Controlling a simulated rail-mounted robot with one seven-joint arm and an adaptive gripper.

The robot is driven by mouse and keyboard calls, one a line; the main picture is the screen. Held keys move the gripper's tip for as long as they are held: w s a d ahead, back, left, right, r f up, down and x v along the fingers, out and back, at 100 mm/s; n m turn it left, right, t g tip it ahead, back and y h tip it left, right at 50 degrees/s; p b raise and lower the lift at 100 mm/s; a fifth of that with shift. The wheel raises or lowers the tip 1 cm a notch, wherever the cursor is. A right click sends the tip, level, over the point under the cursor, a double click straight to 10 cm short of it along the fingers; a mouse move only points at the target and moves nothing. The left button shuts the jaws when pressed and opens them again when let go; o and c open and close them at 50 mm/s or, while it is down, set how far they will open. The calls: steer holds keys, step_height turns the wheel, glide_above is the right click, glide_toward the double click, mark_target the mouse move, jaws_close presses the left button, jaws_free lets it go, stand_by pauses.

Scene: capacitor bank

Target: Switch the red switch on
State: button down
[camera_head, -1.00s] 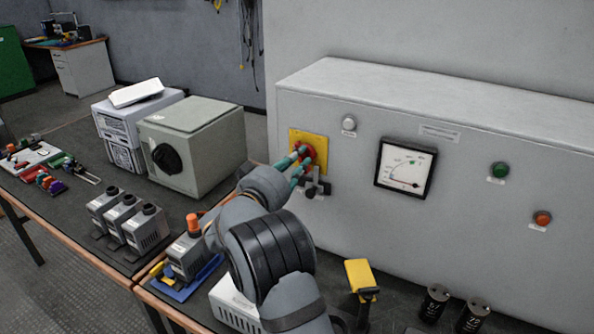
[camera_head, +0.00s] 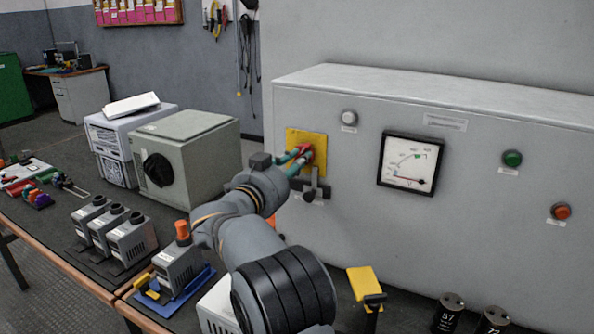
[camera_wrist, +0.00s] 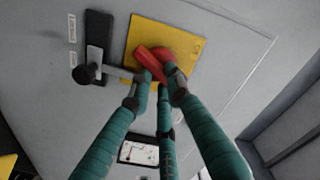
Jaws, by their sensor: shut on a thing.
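The red switch (camera_wrist: 151,62) sits on a yellow plate (camera_head: 317,142) on the front of the grey cabinet. In the wrist view its red handle stands at a slant on the yellow plate (camera_wrist: 189,42). My gripper (camera_wrist: 160,80) has its teal fingers shut on the red switch, with fingertips at both sides of the handle. In the head view my gripper (camera_head: 297,160) reaches the switch from the left, and the fingers hide part of it. Whether the switch is on or off I cannot tell.
A black-knobbed lever (camera_head: 313,190) is just below the yellow plate, close to my fingers. The cabinet (camera_head: 500,220) also bears a meter (camera_head: 410,162), a green button (camera_head: 512,158) and a red-orange button (camera_head: 561,211). A grey box with a black knob (camera_head: 190,155) stands left.

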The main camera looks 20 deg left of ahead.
steer(key=shift+m+b, duration=0.9)
steer(key=shift+m, duration=0.6)
steer(key=c, duration=1.6)
jaws_free()
steer(key=shift+c, duration=0.2)
steer(key=s+a, duration=0.2)
steer(key=s, duration=0.9)
steer(key=shift+s, duration=0.4)
